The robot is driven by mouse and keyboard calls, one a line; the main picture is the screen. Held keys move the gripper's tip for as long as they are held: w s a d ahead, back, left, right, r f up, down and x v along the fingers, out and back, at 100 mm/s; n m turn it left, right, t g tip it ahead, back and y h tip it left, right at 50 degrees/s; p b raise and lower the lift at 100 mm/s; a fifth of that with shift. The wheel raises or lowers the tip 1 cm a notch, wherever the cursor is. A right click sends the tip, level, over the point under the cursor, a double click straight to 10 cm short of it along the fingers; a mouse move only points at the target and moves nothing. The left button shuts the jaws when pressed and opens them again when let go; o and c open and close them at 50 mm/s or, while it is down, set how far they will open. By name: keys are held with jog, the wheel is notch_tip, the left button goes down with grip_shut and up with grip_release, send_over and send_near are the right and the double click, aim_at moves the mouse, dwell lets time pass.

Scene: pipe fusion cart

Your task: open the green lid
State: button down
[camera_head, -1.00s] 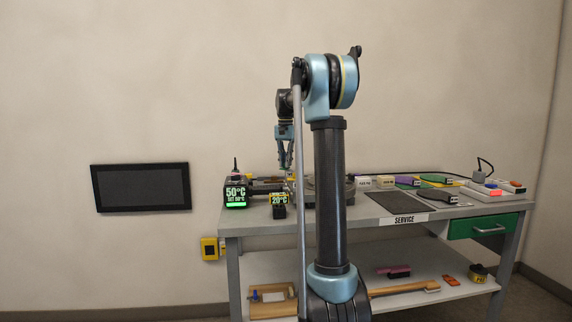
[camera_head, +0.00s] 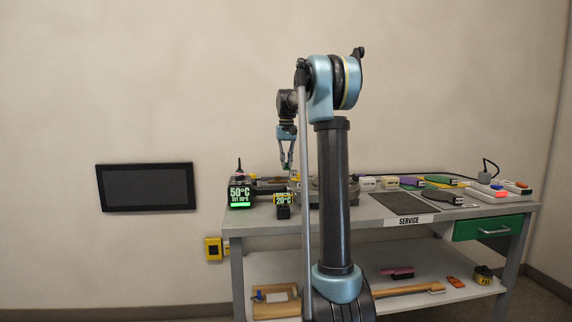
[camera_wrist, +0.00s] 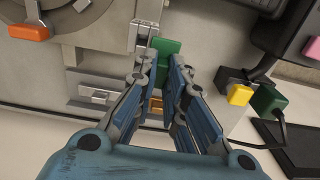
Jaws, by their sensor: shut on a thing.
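The green lid (camera_wrist: 166,47) is a small green piece in the upper middle of the wrist view, at the tips of my fingers. My gripper (camera_wrist: 160,62) points at it, with one finger on each side, and is shut on it. The fingers hide part of its lower edge, and I cannot see a gap beneath it. In the head view my gripper (camera_head: 286,166) is low over the back left of the cart, and the lid is too small to make out there.
A green block (camera_wrist: 268,101) and a yellow block (camera_wrist: 239,95) lie right of my fingers. An orange-handled round part (camera_wrist: 29,32) is at upper left. In the head view, a 50°C display box (camera_head: 240,196) stands left of my gripper. A dark mat (camera_head: 403,203) lies to the right.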

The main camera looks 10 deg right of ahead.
jog(key=shift+w, duration=0.1)
jog(key=c, duration=1.6)
grip_release()
jog(key=shift+c, duration=0.2)
notch_tip(320, 180, up, 12)
jog(key=shift+f, duration=0.1)
